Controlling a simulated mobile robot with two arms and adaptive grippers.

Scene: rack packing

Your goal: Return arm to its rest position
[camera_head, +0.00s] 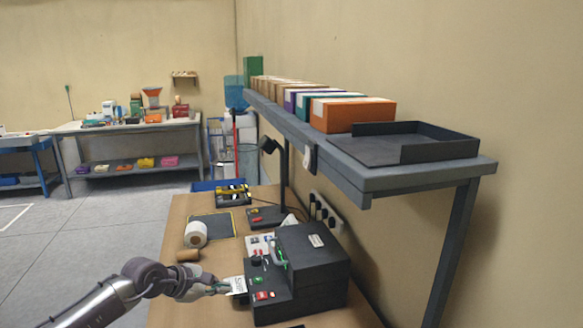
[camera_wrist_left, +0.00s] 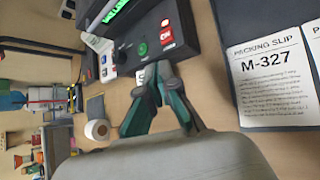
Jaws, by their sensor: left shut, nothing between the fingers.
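My left gripper (camera_head: 222,286) comes in from the lower left, low over the bench and close to the front of a black label machine (camera_head: 312,262). In the left wrist view my left gripper (camera_wrist_left: 158,72) has its teal-tipped fingers together, with nothing held between them. A small white label (camera_head: 238,285) shows at the machine's front, just beyond the fingertips. It also shows behind the tips in the left wrist view; whether they touch it I cannot tell. My right gripper is in neither view.
The wooden bench (camera_head: 180,277) carries a white roll (camera_head: 196,234), a dark mat (camera_head: 213,226) and a lamp (camera_head: 284,165). A grey shelf (camera_head: 400,180) with boxes and a black tray (camera_head: 438,152) overhangs at right. A packing slip (camera_wrist_left: 270,80) reads M-327. Open floor lies left.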

